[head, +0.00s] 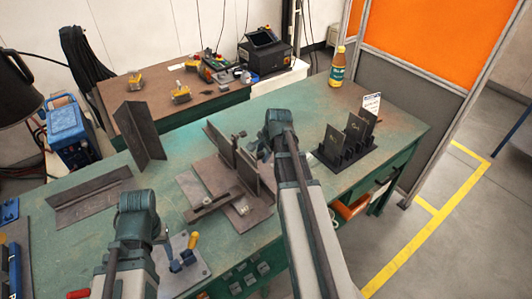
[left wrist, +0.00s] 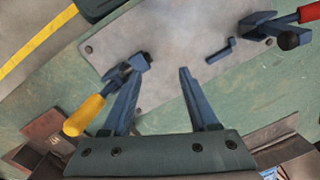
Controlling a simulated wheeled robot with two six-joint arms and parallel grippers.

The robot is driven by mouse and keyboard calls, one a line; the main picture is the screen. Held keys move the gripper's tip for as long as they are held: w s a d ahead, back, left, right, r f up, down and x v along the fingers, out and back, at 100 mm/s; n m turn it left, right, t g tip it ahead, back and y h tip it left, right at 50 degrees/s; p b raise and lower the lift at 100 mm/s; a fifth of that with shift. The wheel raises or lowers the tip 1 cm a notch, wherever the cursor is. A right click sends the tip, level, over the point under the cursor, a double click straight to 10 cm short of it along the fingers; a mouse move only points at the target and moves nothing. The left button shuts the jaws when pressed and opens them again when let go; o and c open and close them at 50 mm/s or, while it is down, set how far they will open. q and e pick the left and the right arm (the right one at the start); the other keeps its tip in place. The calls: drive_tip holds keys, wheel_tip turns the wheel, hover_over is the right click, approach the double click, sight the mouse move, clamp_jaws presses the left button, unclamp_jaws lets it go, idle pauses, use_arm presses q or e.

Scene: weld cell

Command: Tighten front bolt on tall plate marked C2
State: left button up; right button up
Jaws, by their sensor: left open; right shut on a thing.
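Dark plates stand upright in a black rack (head: 345,152) at the right of the bench; their pale marks are too small to read. Two tall dark plates (head: 222,146) stand on a flat base plate (head: 205,170) mid-bench. I cannot tell which plate is C2, nor see its front bolt clearly. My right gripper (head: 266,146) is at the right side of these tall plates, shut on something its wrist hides. My left gripper (left wrist: 163,68) is open and empty above a grey fixture plate (left wrist: 165,40), its fingers near a clamp with a yellow handle (left wrist: 84,116).
A clamp with a red handle (left wrist: 308,13) is on the grey plate's other side. A bottle (head: 337,66) stands at the back.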

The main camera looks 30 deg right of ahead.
drive_tip(key=g, duration=0.1)
drive_tip(key=g+p, duration=0.1)
drive_tip(key=shift+w+r+g, duration=0.1)
drive_tip(key=shift+w+g, duration=0.3)
drive_tip(key=g, duration=0.2)
drive_tip(key=shift+d+f+g+h, duration=0.1)
drive_tip(key=shift+f+g+h, duration=0.1)
drive_tip(key=shift+g+h, duration=0.1)
use_arm(q)
drive_tip(key=shift+r+b, duration=0.15)
drive_tip(key=shift+b, duration=0.4)
use_arm(e)
drive_tip(key=shift+s+g, duration=0.1)
drive_tip(key=shift+g, duration=0.9)
use_arm(q)
drive_tip(key=shift+f+b, duration=0.3)
drive_tip(key=shift+f, duration=0.05)
use_arm(e)
drive_tip(key=shift+s+g, duration=0.3)
drive_tip(key=shift+g, duration=0.4)
drive_tip(key=shift+r, duration=0.1)
drive_tip(key=o, duration=0.6)
drive_tip(key=shift+o, duration=0.2)
use_arm(q)
drive_tip(key=shift+r, duration=0.1)
